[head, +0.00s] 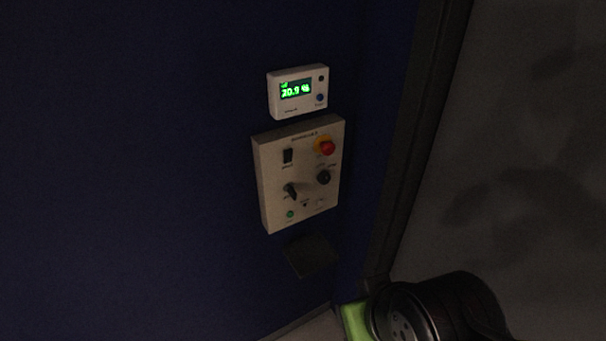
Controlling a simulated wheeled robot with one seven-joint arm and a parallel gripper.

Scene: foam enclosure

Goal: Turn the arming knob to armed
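A pale control panel (262,185) is fixed to the dark blue wall. Two black rotary controls show on it. One is a round knob (323,177) at the middle right, under the red button. The other is a knob with a long grip (290,191) at the lower left, its grip slanting down to the right. The labels are too small to read, so I cannot tell which is the arming knob or what setting either points to. My gripper is not in view.
The panel also carries a black rocker switch (288,156), a red button (327,148) on a yellow base and a green light (290,214). A white display unit (298,108) with green digits is above. A dark ledge-like piece (310,256) is below. A dark upright frame (420,130) stands right.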

